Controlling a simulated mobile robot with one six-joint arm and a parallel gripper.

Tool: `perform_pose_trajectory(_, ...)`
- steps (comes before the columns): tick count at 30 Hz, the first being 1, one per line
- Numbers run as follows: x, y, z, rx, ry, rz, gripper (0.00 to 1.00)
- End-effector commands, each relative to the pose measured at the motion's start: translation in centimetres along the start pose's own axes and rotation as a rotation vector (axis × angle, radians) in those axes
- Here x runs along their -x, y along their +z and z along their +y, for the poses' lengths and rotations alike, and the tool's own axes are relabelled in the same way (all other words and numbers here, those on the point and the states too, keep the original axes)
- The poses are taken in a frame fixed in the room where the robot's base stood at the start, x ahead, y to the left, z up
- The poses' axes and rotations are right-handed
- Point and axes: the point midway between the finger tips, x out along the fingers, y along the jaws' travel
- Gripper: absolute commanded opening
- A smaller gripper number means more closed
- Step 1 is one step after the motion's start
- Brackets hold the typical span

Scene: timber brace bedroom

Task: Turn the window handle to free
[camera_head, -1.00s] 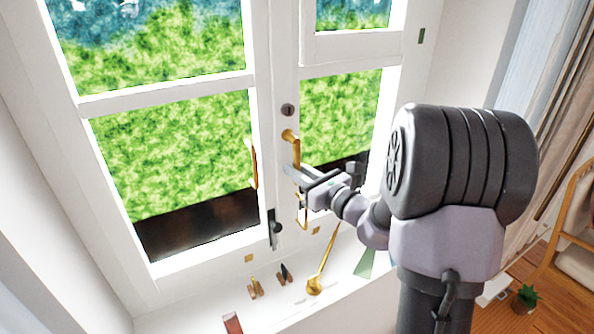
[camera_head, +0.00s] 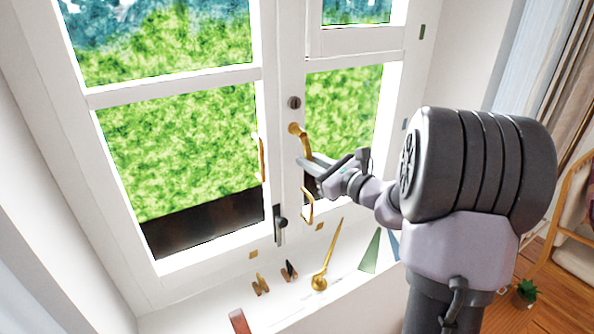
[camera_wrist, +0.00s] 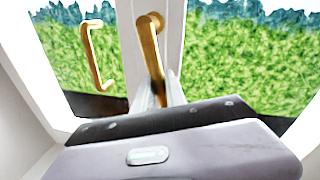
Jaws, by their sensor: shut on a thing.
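The brass window handle (camera_head: 298,133) is on the white middle stile, below a dark round lock. Its lever hangs down, leaning slightly right in the head view. My gripper (camera_head: 303,161) is at the lever's lower part, with its fingers shut on it. In the wrist view the handle (camera_wrist: 150,48) runs from its round mount down between my fingertips (camera_wrist: 160,95), which hide its lower end. The window (camera_head: 180,150) looks closed.
Brass pulls are on the left sash (camera_head: 262,158) and below my gripper (camera_head: 308,206). A black latch (camera_head: 281,222) is low on the frame. The sill holds a brass lever-shaped piece (camera_head: 322,275) and several small items. A plant (camera_head: 525,292) stands at lower right.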

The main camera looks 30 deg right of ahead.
Motion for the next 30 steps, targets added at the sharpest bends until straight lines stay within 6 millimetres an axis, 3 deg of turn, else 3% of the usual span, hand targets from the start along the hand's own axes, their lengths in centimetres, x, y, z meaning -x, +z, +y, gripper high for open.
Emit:
perform_pose_trajectory(14,0.8,0.2,-3.8,0.448,0.000,0.086,0.00)
perform_pose_trajectory(30,1.3,2.7,-6.6,0.943,-0.001,0.184,0.00)
